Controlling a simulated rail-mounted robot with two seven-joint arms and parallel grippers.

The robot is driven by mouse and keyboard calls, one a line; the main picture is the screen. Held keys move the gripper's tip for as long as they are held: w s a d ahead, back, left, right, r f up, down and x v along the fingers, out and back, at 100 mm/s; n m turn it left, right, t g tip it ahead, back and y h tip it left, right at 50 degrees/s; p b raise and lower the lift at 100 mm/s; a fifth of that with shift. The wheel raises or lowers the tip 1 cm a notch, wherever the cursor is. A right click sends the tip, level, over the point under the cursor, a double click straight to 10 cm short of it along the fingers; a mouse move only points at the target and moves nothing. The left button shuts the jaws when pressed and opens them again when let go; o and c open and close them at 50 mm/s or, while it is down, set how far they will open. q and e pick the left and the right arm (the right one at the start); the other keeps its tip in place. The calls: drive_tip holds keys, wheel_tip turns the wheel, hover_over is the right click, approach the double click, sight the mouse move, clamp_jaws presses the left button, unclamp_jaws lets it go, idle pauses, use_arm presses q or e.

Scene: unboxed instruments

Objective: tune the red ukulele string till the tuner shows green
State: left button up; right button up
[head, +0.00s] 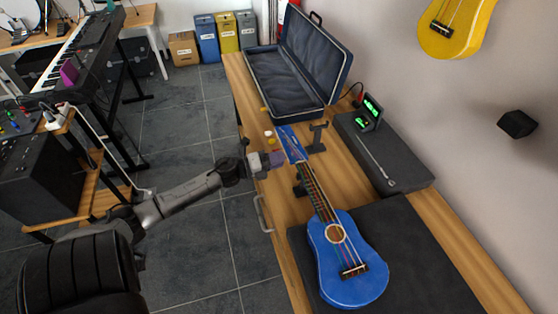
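A blue ukulele (333,250) lies on the wooden bench, its body on a dark mat and its neck pointing up and left. Thin strings, some of them coloured, run along the neck; the red one is hard to single out. Small tuning pegs (268,134) stick out on the left side of the headstock (292,143). A small tuner (372,107) with a lit green display stands on a dark case at the right. My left gripper (277,159) is beside the headstock's left edge, close to the pegs; its fingers are too small to read, and contact is unclear. My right gripper is out of view.
An open dark instrument case (283,85) lies at the bench's far end. A black stand (316,137) is right of the headstock. A dark mat (400,240) lies under the ukulele body. A yellow ukulele (450,27) hangs on the wall. Floor left of the bench is open.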

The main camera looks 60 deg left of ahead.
use_arm(q)
drive_tip(key=shift+w+d, duration=0.1)
drive_tip(key=shift+w, duration=0.2)
clamp_jaws()
